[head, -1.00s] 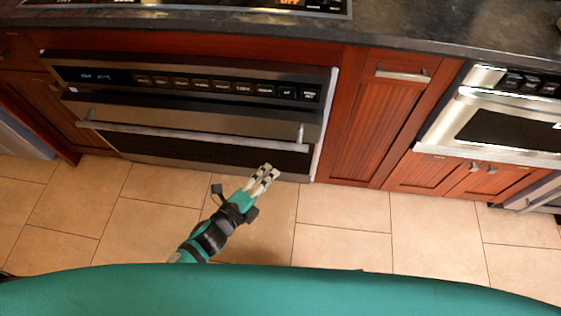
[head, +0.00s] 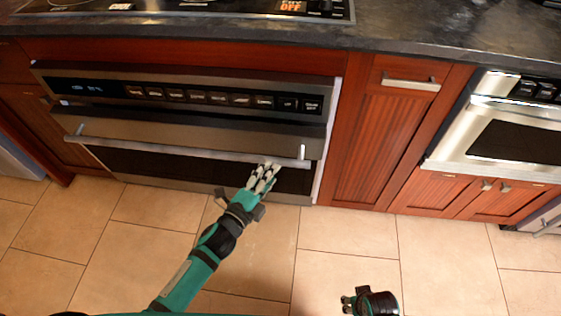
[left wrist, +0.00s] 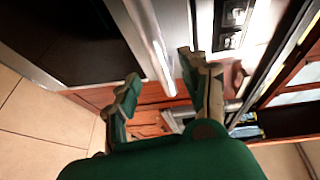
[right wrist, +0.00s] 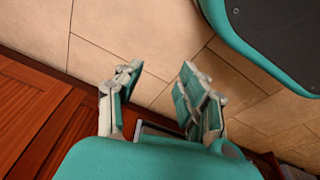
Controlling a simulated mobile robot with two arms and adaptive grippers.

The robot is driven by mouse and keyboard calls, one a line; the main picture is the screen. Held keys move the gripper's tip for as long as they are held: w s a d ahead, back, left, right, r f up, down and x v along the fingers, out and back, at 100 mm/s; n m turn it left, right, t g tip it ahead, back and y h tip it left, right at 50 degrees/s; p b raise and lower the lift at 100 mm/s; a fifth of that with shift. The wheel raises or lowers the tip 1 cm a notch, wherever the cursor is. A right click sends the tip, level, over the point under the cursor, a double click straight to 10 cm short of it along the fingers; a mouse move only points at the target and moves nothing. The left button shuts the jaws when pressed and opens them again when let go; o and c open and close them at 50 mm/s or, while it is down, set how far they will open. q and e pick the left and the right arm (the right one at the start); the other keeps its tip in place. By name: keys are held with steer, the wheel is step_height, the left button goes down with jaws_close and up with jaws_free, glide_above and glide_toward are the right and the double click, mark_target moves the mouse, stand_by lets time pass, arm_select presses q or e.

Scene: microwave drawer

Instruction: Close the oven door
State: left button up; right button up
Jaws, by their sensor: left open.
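The oven (head: 185,85) is a built-in steel unit with a dark button panel, left of centre in the head view. Its door (head: 200,125) has a long bar handle (head: 190,150) and a dark window; it seems to stand slightly out from the panel, how far I cannot tell. My left gripper (head: 264,178) is open at the right part of the handle; contact is unclear. In the left wrist view, its fingers (left wrist: 160,92) are spread, with the bright handle (left wrist: 150,40) ahead between them. My right gripper (head: 347,303) is low over the floor; the right wrist view shows its fingers (right wrist: 155,95) apart and empty.
A red wooden cabinet (head: 365,150) stands right of the oven, then a second steel oven (head: 510,135). A dark counter (head: 430,35) with a cooktop (head: 190,8) runs above. The tiled floor (head: 450,260) in front is clear.

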mark_target(280, 162)
arm_select(q)
steer(key=shift+b+x, duration=0.35)
steer(key=shift+x, duration=2.9)
arm_select(e)
steer(key=r, duration=0.1)
steer(key=w+r, duration=0.1)
steer(key=r, duration=0.1)
steer(key=shift+w, duration=0.1)
arm_select(q)
steer(key=shift+c, duration=0.2)
jaws_close()
arm_select(e)
steer(key=shift+a, duration=0.1)
arm_select(q)
steer(key=shift+s+f, duration=0.1)
